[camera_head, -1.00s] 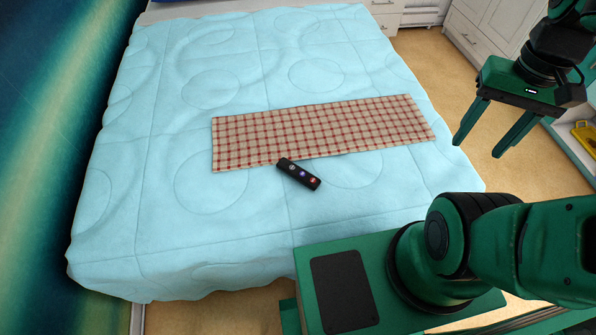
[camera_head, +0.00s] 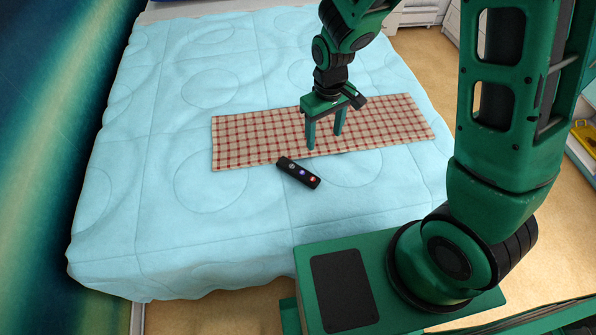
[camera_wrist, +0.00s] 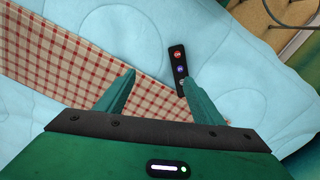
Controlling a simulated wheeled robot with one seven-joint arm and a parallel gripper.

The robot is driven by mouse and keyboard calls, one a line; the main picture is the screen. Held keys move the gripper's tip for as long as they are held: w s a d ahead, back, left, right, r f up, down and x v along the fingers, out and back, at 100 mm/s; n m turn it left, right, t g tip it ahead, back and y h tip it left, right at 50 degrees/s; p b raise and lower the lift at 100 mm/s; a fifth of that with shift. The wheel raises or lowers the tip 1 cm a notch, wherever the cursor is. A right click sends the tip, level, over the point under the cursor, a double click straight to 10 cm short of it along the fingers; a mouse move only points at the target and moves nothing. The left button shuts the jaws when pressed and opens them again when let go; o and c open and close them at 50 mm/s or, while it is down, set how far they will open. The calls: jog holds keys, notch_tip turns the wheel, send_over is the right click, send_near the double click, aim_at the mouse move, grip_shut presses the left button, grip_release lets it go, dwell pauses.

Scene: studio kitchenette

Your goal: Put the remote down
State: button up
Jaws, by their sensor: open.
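The remote (camera_head: 298,173) is a black stick with several coloured buttons. It lies on the light blue bedspread, its upper left end at the front edge of the checkered cloth. My gripper (camera_head: 326,146) is open and empty, above the cloth and up and right of the remote in the head view. In the wrist view the remote (camera_wrist: 179,68) lies beyond the fingertips, nearer the right finger, which hides a little of its near end. The wrist view also shows both fingers of my gripper (camera_wrist: 160,78) spread apart.
The red and beige checkered cloth (camera_head: 250,141) lies flat across the middle of the bed (camera_head: 165,225). White cabinets (camera_head: 418,12) stand past the far end, and wooden floor (camera_head: 425,70) runs along the right side.

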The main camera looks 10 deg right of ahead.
jog(key=a+f+n, duration=0.1)
jog(key=a+f, duration=0.3)
jog(key=a, duration=0.1)
send_over(302, 172)
jog(key=shift+n, duration=0.3)
notch_tip(302, 172, down, 5)
jog(key=shift+d+f, duration=0.15)
jog(key=shift+a+f, duration=0.2)
jog(key=shift+f, duration=2.85)
jog(key=c, duration=1.5)
jog(key=shift+o, duration=0.2)
jog(key=shift+r, duration=0.1)
